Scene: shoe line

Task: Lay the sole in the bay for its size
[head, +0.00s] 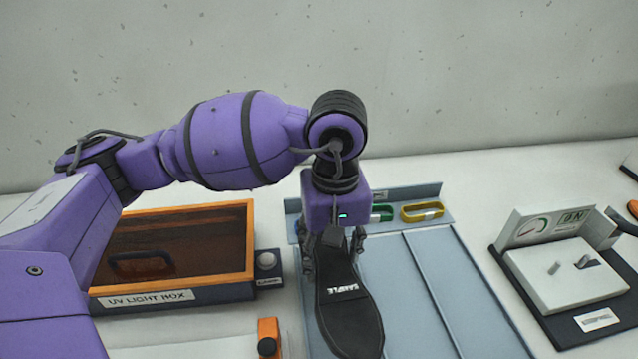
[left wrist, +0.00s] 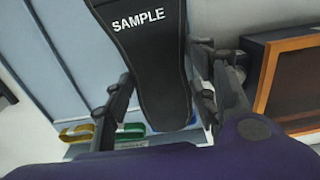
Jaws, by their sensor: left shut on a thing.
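My left gripper (head: 335,250) is shut on a black sole (head: 350,318) marked SAMPLE, gripping it across its narrower part. The sole also shows between the fingers in the left wrist view (left wrist: 152,70). It points toward the front, over the left part of a blue-grey tray (head: 408,300) divided into long bays. I cannot tell how high it is above the tray. On the tray's back ledge are a green marker (head: 382,213) and a yellow marker (head: 422,211). A bit of blue (left wrist: 160,127) shows beside the green one in the left wrist view. My right gripper is out of view.
An orange-framed box labelled UV LIGHT BOX (head: 180,250) stands left of the tray, with a lamp switch (head: 267,262) beside it. An orange block (head: 268,335) is in front. A gauge device (head: 560,270) stands right. The middle and right bays look empty.

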